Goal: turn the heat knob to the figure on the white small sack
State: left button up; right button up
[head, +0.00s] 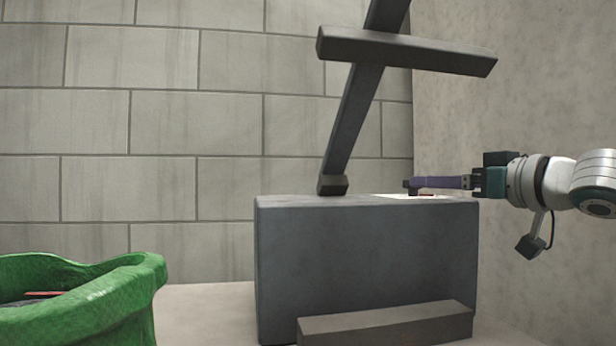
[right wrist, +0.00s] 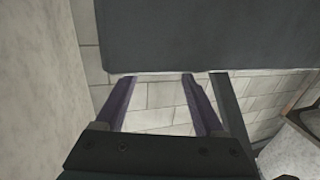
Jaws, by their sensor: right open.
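I see no heat knob and no white small sack that I can make out in either view. My right gripper (head: 412,186) reaches in from the right in the head view, its purple fingers level just above the top of a grey block (head: 365,255). In the right wrist view the two fingers (right wrist: 158,80) are apart with nothing between them, pointing toward a dark grey face (right wrist: 210,35). A small dark piece shows at the fingertips in the head view; I cannot tell whether it is part of the gripper. My left gripper is not in view.
A flat white patch (head: 385,195) lies on the block's top, under the fingers. A dark crossed-beam frame (head: 352,120) rises from the block. A low grey ledge (head: 385,324) is at its front. A green tub (head: 110,295) with something reddish inside stands left. Tiled wall behind.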

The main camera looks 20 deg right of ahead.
aim_at(413, 191)
jog(key=shift+w+a+r+p, duration=0.1)
jog(key=shift+w+r+p, duration=0.1)
jog(key=shift+w, duration=0.2)
jog(key=shift+w+a+r+p, duration=0.1)
jog(key=shift+w+p, duration=0.1)
jog(key=shift+w, duration=0.2)
jog(key=shift+w+f+p, duration=0.25)
jog(key=shift+w+p, duration=0.1)
jog(key=shift+w, duration=0.8)
grip_shut()
